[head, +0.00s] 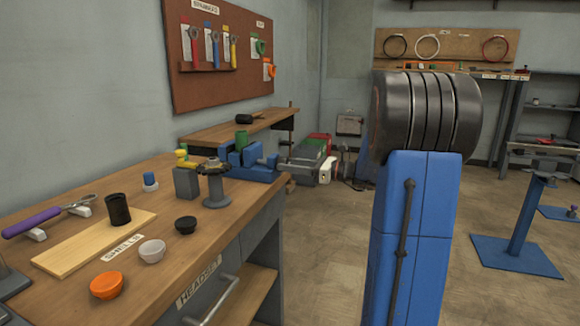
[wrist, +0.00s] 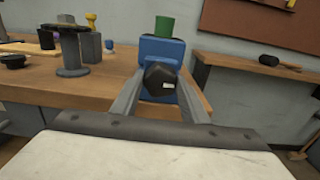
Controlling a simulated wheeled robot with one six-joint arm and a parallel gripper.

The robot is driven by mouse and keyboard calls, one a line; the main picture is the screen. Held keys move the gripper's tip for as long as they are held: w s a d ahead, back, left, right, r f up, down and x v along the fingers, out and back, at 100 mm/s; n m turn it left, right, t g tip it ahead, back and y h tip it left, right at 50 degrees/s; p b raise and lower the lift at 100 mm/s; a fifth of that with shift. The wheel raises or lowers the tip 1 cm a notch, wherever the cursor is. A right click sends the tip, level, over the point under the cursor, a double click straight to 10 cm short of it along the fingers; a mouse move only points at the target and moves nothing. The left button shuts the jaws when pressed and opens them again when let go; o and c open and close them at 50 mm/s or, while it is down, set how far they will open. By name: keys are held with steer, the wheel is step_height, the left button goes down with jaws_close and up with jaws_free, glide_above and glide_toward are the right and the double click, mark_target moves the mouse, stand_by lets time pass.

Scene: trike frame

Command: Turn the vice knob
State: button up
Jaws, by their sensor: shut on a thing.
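The blue vice (head: 262,172) sits at the far right corner of the wooden bench in the head view. In the wrist view, the vice (wrist: 160,52) is straight ahead. Its dark, faceted knob (wrist: 160,80) faces me, with a small light mark on its front. My gripper (wrist: 162,84) has one grey finger on each side of the knob and is shut on it. The knob is still on the vice. The finger contact areas are small and partly hidden.
A grey post stand (head: 215,190) and a grey block (head: 186,183) stand close beside the vice. Orange (head: 107,285), white (head: 152,250) and black (head: 186,225) cups sit along the front edge.

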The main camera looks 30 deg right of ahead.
steer(key=shift+f, duration=0.1)
steer(key=o, duration=1.1)
steer(key=shift+c, duration=0.2)
steer(key=v, duration=1.7)
steer(key=shift+s+d, duration=0.2)
